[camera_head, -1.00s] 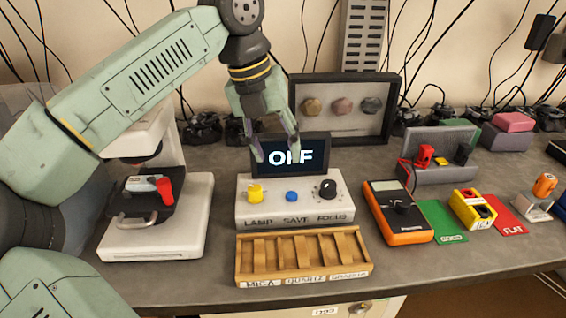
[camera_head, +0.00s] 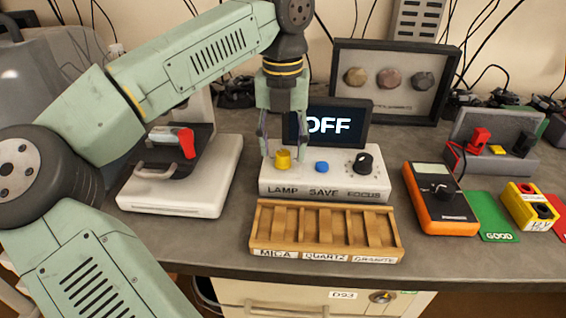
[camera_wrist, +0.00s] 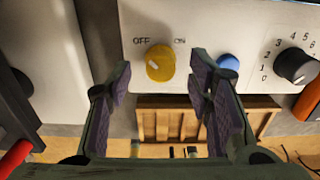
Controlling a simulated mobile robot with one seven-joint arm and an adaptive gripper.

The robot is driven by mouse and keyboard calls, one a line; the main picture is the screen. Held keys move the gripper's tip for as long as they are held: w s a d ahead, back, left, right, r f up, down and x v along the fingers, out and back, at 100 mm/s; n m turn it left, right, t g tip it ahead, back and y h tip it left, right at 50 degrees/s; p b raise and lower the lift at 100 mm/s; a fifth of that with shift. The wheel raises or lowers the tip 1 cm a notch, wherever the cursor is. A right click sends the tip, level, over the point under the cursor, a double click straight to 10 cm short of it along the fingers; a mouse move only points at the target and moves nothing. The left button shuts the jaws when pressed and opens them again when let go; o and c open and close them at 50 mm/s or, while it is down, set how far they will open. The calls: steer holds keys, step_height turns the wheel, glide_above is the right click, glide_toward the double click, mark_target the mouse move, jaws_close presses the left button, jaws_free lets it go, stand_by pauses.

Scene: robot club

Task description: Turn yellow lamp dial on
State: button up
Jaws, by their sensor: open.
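The yellow lamp dial (camera_head: 283,159) sits at the left of a white control box (camera_head: 320,186), above the word LAMP. In the wrist view the yellow dial (camera_wrist: 160,63) has OFF marked at its upper left and ON at its upper right; its pale pointer mark is toward OFF. The display (camera_head: 329,124) behind the box reads OFF. My gripper (camera_head: 283,158) is open and points down over the dial. In the wrist view my gripper's fingers (camera_wrist: 160,80) stand apart on either side of the dial, with nothing held. Contact with the dial cannot be told.
A blue SAVE button (camera_head: 322,167) and black FOCUS knob (camera_head: 361,163) are right of the dial. A wooden tray (camera_head: 325,204) lies in front. A white microscope (camera_head: 180,188) stands left, an orange meter (camera_head: 440,200) right.

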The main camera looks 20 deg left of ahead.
steer(key=shift+f, duration=0.85)
steer(key=shift+r, duration=0.1)
jaws_close()
